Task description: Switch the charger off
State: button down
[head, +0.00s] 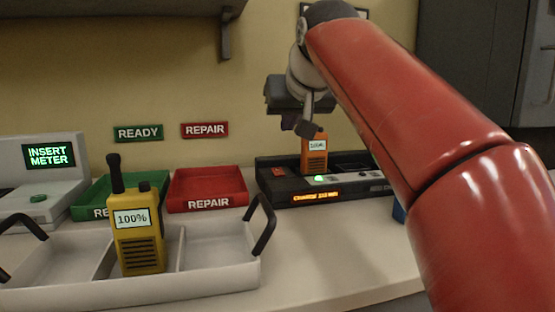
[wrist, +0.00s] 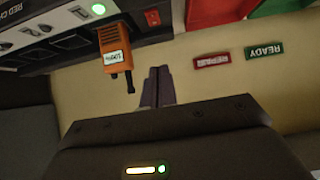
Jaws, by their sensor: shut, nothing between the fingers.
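The black charger (head: 350,192) stands on the counter against the wall. An orange radio (head: 315,152) with a small white screen sits upright in one of its slots. A red switch (head: 278,172) is at the charger's left end; it also shows in the wrist view (wrist: 153,18). A green light (head: 319,179) and an orange lit display (head: 316,195) glow on its front. My gripper (head: 306,130) is above the charger, behind or beside the radio. In the wrist view my gripper (wrist: 158,71) has its fingers together, empty, apart from the switch and radio.
A white divided tray (head: 220,280) with black handles holds a yellow radio (head: 138,240) reading 100%. Green (head: 92,200) and red (head: 208,185) trays stand behind it. A meter station (head: 65,145) is at the far left. Counter in front of the charger is clear.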

send_over(278, 174)
jog(key=f, duration=0.5)
jog(key=shift+s+d+f, duration=0.15)
jog(key=shift+s+f, duration=0.25)
jog(key=f, duration=0.1)
jog(key=f+b, duration=0.1)
jog(key=shift+w+f, duration=0.35)
jog(key=shift+w, duration=0.05)
jog(key=shift+w+f, duration=0.1)
jog(key=shift+f, duration=0.75)
